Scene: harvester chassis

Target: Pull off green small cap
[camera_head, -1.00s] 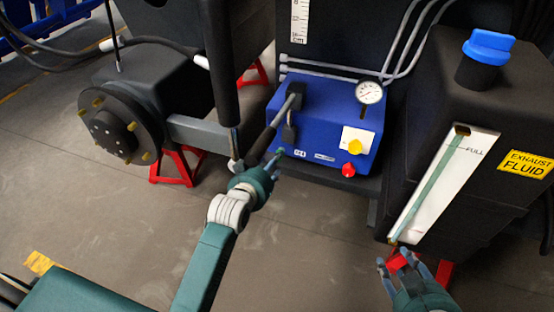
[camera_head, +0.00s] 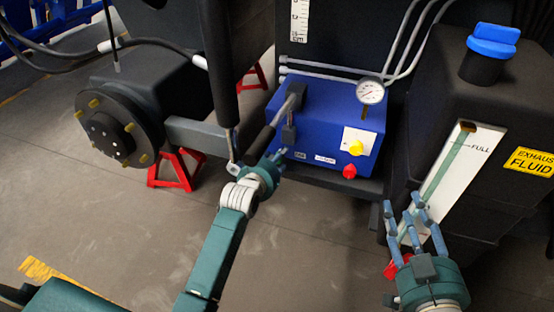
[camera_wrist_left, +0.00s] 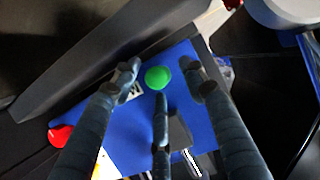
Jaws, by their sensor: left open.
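The small green cap (camera_wrist_left: 158,77) is round and sits on the face of the blue box (camera_wrist_left: 112,133), seen in the left wrist view. My left gripper (camera_head: 279,159) is open. In the wrist view its fingers reach towards the cap, one on each side and one below, with visible gaps; I cannot tell the depth left. In the head view the gripper is at the lower left of the blue box (camera_head: 325,112) and hides the cap. My right gripper (camera_head: 411,210) is open and empty, in front of the exhaust fluid tank's gauge.
A yellow cap (camera_head: 356,147) and a red cap (camera_head: 349,171) are on the box front. A black lever handle (camera_head: 262,141) runs close to my left gripper. The exhaust fluid tank (camera_head: 437,80) has a blue cap (camera_head: 491,43). A red stand (camera_head: 178,170) is at left.

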